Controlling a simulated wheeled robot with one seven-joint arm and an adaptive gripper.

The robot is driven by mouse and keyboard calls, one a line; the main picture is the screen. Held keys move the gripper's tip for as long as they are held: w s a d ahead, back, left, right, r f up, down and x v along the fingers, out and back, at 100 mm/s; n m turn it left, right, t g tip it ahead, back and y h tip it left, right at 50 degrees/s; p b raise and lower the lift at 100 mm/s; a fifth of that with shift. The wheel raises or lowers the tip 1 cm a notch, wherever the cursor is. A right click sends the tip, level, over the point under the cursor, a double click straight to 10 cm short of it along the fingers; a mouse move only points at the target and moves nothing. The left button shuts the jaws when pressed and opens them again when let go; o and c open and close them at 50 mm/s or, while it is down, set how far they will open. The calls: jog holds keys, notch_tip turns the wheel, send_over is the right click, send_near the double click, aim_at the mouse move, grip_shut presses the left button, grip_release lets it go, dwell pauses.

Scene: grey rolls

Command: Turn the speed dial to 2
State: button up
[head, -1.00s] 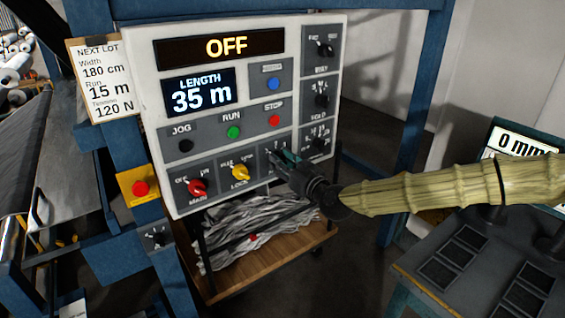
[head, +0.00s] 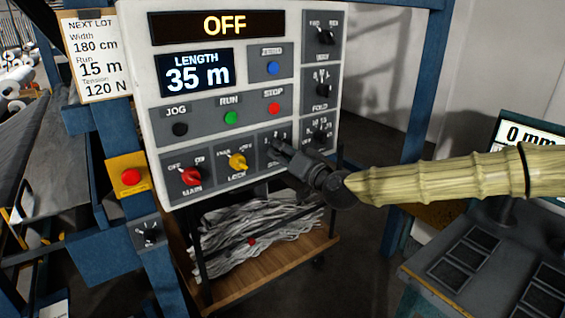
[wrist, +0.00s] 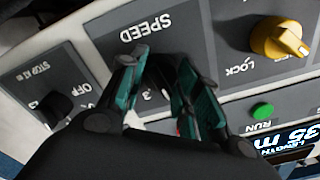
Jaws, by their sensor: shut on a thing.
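The speed dial is a small dark knob (wrist: 158,72) under the SPEED label, which shows upside down in the wrist view. My gripper (wrist: 163,66) has its teal-padded fingers on either side of it and is shut on it. In the head view my gripper (head: 277,148) reaches in from the right to the lower row of the white control panel (head: 140,120) and hides most of the dial. A digit 3 shows between the fingers in the wrist view. Where the dial points cannot be read. The panel's top display (head: 225,25) reads OFF.
Left of the dial are a yellow LOCK knob (head: 237,162) and a red MAIN knob (head: 191,176). Above are green RUN (head: 231,118) and red STOP (head: 274,108) buttons. More dark dials, such as the FOLD one (head: 321,88), line the right column.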

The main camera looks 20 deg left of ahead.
jog(key=shift+w+m+b, duration=0.1)
jog(key=shift+m+b, duration=0.4)
jog(key=shift+m, duration=0.2)
jog(key=o, duration=1)
jog(key=shift+o, duration=0.2)
jog(key=shift+d, duration=0.1)
jog(key=v, duration=1.2)
